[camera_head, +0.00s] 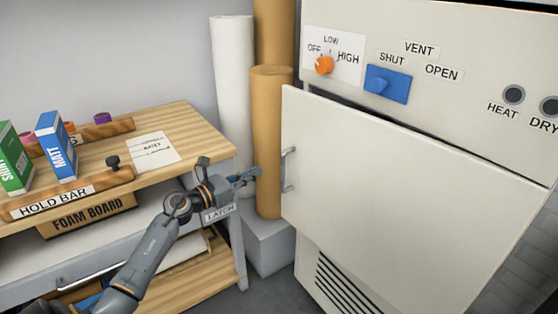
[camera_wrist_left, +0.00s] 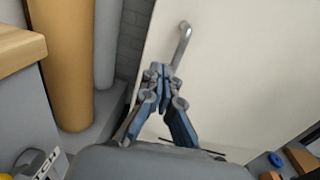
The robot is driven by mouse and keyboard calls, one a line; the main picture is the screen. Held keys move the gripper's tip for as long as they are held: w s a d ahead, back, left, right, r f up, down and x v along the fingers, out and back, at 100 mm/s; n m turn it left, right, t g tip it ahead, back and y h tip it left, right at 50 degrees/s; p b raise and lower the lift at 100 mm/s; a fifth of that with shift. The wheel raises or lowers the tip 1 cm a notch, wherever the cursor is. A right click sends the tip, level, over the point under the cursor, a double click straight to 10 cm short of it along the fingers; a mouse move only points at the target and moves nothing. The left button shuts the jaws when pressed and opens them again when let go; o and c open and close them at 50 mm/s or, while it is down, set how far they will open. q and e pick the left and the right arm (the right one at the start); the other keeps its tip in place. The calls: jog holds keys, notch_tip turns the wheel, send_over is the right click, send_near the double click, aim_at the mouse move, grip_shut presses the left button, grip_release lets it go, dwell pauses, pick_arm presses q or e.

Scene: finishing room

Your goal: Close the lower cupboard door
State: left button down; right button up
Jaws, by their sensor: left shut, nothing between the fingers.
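The white cupboard door (camera_head: 400,185) sits below the control panel of a large cream cabinet. It stands partly open: its left edge juts out past the cabinet front, and a dark gap shows along its top. A grey metal bar handle (camera_head: 286,170) is on its left side; it also shows in the left wrist view (camera_wrist_left: 183,42). My left gripper (camera_head: 255,174) is shut and empty, just left of the handle. In the left wrist view its fingertips (camera_wrist_left: 161,72) are in front of the door, close below the handle; I cannot tell whether they touch. My right gripper is not in view.
A wooden bench (camera_head: 190,130) with boxes and a hold bar (camera_head: 72,198) stands at the left, close to my left arm. Tall brown (camera_head: 268,145) and white rolls (camera_head: 232,75) stand behind the gripper. The panel carries an orange knob (camera_head: 324,65) and a blue switch (camera_head: 387,85).

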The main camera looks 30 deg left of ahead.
aim_at(287, 157)
pick_arm(q)
jog(key=x, duration=0.9)
jog(key=shift+w, duration=0.1)
jog(key=shift+w+d, duration=0.15)
jog(key=shift+w, duration=0.2)
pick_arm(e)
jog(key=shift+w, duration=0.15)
pick_arm(q)
jog(key=shift+f, duration=0.1)
